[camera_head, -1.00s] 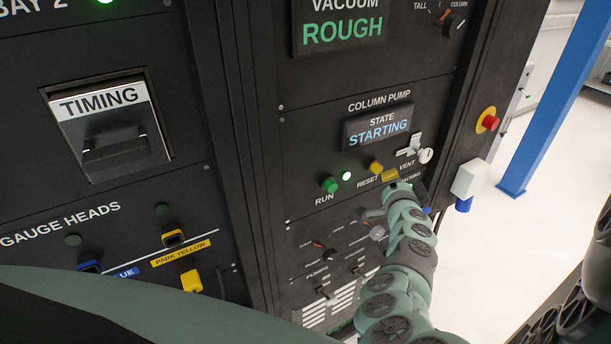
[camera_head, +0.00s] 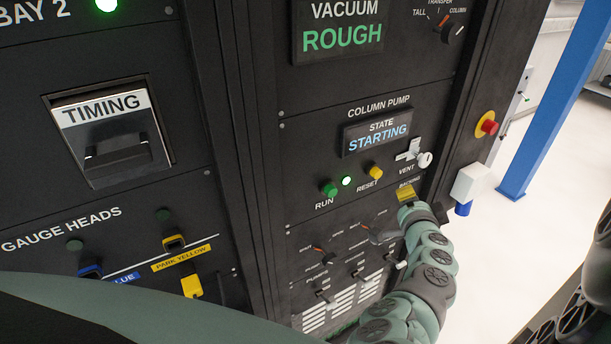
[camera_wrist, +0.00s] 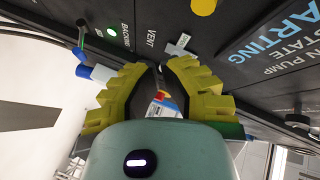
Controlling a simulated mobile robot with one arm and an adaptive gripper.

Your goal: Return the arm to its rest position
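My arm reaches up from the lower right in the head view, close in front of the column pump panel. My gripper (camera_head: 405,193) is at its end, just below the vent lever (camera_head: 424,159) and over the backing label. In the wrist view the two yellow fingers (camera_wrist: 158,66) curve toward each other, with a narrow gap between their tips. I see nothing held between them. The vent lever also shows in the wrist view (camera_wrist: 178,46), beyond the fingertips and apart from them. The column pump display (camera_head: 377,133) reads STARTING.
The green run button (camera_head: 329,190) and yellow reset button (camera_head: 375,171) are left of my gripper. Small switches (camera_head: 325,296) lie below. A red emergency button (camera_head: 489,127) and a white box with a blue end (camera_head: 468,182) stand out at right. Open floor lies beyond.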

